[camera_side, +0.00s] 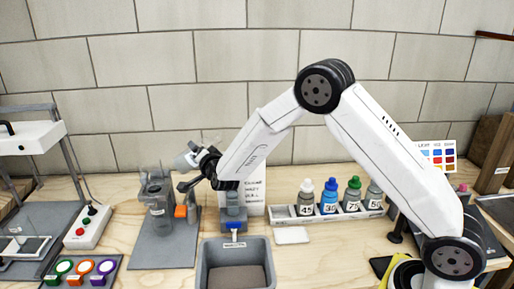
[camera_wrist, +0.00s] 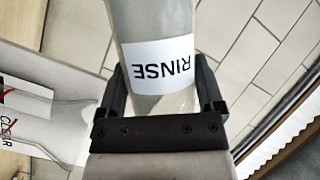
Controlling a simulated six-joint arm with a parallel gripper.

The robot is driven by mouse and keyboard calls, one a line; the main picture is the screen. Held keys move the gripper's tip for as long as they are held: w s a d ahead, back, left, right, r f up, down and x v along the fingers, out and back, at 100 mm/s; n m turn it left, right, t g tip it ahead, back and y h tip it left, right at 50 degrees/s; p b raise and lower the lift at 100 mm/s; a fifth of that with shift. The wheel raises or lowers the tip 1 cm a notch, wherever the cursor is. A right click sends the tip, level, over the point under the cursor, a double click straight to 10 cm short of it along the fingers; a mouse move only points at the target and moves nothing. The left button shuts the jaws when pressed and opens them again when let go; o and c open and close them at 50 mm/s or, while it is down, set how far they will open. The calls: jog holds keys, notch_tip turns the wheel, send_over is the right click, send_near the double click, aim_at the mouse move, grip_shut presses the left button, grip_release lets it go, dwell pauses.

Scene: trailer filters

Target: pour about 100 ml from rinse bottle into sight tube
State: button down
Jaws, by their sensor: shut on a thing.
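The rinse bottle (camera_wrist: 158,65), pale and translucent with a white RINSE label, sits between the fingers of my gripper (camera_wrist: 160,82) in the wrist view. In the side view my gripper (camera_side: 204,163) holds the bottle (camera_side: 187,159) up in the air, tilted, at the upper right of a clear upright tube (camera_side: 157,200), which looks like the sight tube. This tube stands on a grey plate (camera_side: 160,252) with an orange part (camera_side: 180,211) beside it. I cannot make out a liquid stream or the level in the tube.
A grey bin (camera_side: 204,270) stands in front, below a blue-handled fixture (camera_side: 234,224). Several numbered bottles stand in a white rack (camera_side: 283,213) at right. A switch box (camera_side: 88,228) is at left.

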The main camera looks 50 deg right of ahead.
jog(key=shift+w+a+f+m+t, duration=0.15)
jog(key=shift+m+t, duration=0.15)
jog(key=shift+m, duration=0.4)
dwell(1.6)
jog(key=shift+w+a+r+m+t+h, duration=0.1)
jog(key=shift+r+m+t+h, duration=0.2)
jog(key=shift+r+m, duration=0.4)
dwell(1.8)
jog(key=shift+s+d+f+m+t+h, duration=0.3)
jog(key=shift+s+f+m+t, duration=0.1)
jog(key=shift+m, duration=0.5)
dwell(1.5)
jog(key=shift+r+m, duration=0.25)
jog(key=shift+m, duration=0.05)
dwell(0.5)
